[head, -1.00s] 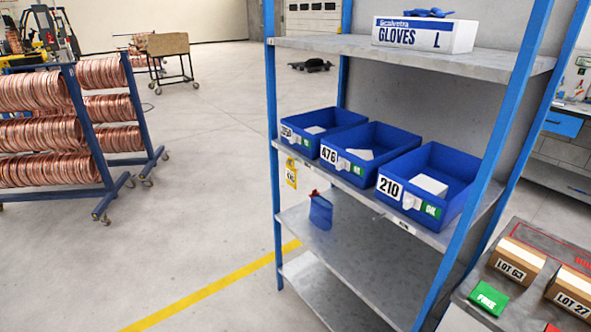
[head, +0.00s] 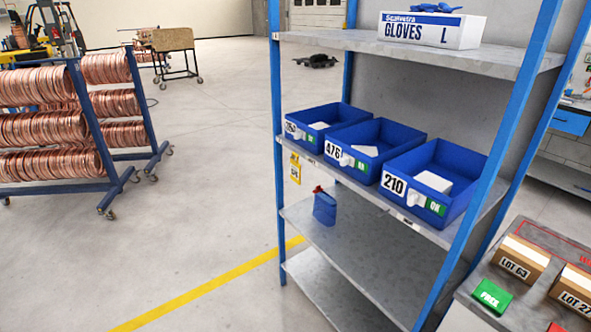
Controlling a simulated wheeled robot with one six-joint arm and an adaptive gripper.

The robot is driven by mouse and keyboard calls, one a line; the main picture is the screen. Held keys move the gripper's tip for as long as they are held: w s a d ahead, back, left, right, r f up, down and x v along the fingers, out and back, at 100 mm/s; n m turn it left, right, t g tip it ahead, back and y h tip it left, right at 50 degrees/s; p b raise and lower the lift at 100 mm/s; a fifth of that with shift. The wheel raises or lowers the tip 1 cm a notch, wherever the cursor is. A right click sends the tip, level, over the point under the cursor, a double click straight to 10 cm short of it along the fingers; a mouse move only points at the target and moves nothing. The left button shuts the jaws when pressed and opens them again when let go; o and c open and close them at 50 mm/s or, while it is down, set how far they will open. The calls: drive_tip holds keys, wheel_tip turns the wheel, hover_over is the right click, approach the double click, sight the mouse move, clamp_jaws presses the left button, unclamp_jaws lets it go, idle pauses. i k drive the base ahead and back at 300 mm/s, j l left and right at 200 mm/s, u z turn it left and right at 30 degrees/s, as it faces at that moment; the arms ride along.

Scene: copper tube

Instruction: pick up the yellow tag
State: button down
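The yellow tag (head: 295,169) is small and hangs upright at the left front of the shelf unit, just below the edge of the shelf with the blue bins. It bears a white patch with dark print too small to read. It hangs beside the blue left front post. My gripper is not in the head view, so its state and its distance from the tag do not show.
The metal shelf unit (head: 360,258) holds blue bins marked 476 (head: 334,152) and 210 (head: 394,184), plus another. A blue bottle (head: 325,208) with a red cap stands below. Copper coil racks (head: 115,185) stand left. Open floor (head: 200,235) lies between.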

sight(294, 167)
drive_tip(key=i+j+z, duration=0.35)
drive_tip(key=i, duration=0.2)
drive_tip(key=i+j+z, duration=0.35)
drive_tip(key=j, duration=0.25)
drive_tip(key=i+j+z, duration=0.35)
drive_tip(key=i+j, duration=0.15)
drive_tip(key=j, duration=0.2)
